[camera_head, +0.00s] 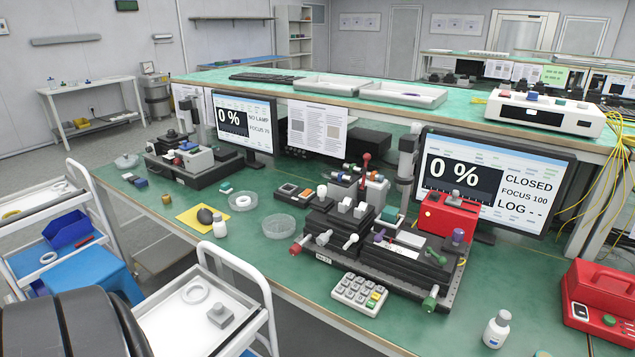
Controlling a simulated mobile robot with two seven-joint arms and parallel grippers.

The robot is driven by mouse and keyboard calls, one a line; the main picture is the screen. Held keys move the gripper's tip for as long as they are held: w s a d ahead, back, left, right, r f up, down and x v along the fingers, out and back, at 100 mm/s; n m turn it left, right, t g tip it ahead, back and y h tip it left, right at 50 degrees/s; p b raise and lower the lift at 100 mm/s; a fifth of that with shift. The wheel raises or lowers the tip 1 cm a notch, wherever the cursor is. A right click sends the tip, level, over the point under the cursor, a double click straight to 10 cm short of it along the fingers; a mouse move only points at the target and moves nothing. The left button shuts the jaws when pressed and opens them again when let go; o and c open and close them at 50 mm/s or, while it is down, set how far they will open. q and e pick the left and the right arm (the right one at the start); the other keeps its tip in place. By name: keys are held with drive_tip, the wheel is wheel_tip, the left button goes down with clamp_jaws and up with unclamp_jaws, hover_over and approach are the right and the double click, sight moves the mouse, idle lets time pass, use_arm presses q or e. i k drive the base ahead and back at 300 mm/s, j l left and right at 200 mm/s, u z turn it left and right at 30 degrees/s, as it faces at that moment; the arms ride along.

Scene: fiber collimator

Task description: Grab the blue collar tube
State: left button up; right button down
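A dark stage assembly (375,250) with knobs, levers and small blocks sits on the green bench in the middle right. At its back, a small cluster of short tubes with coloured collars (350,169) stands near a red-topped lever (366,160). A bluish collar seems to show there, but it is too small to be sure which tube is the blue collar tube. Neither of my grippers shows in the view. A dark rounded part at the bottom left looks like my own body.
A keypad (360,293), a white bottle (496,329) and a red case (600,300) lie along the front of the bench. Two monitors (490,180) stand behind. Clear dishes (279,226) sit left of the assembly. A white cart (205,310) stands in front.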

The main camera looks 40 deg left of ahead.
sight(340, 177)
drive_tip(key=i+j+u, duration=0.1)
drive_tip(key=u, duration=0.8)
drive_tip(key=i+u, duration=0.2)
drive_tip(key=u, duration=0.25)
